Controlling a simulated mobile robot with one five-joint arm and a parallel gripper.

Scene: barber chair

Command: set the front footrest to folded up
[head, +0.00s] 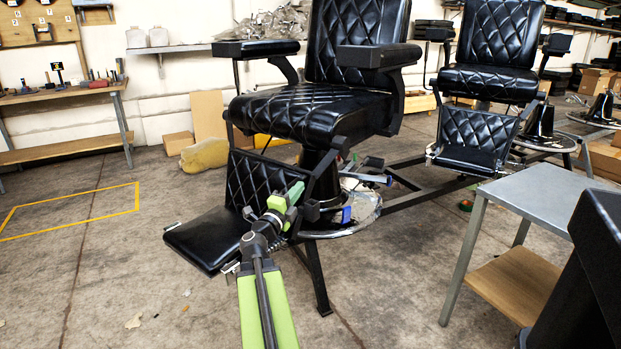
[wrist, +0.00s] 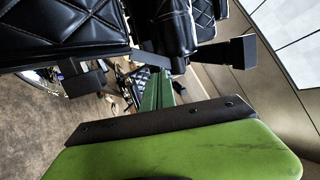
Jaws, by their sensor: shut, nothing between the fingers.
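The near black barber chair (head: 300,105) has a quilted leg panel (head: 250,178) hanging below its seat. The front footrest (head: 203,240), a flat black padded plate, sticks out forward and to the left from the panel's lower end, folded out and roughly level. My gripper (head: 292,194) is shut and empty beside the right edge of the leg panel, above and to the right of the footrest. I cannot tell whether it touches the chair frame. In the wrist view my green gripper (wrist: 158,92) points toward black chair parts (wrist: 65,25); I cannot pick out the footrest there.
A grey metal side table (head: 545,195) with a wooden lower shelf stands at right. A second black chair (head: 490,60) stands behind it. A chair base bar and a round metal base plate (head: 345,222) are close to my arm. The floor at left is open, with yellow tape (head: 80,200).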

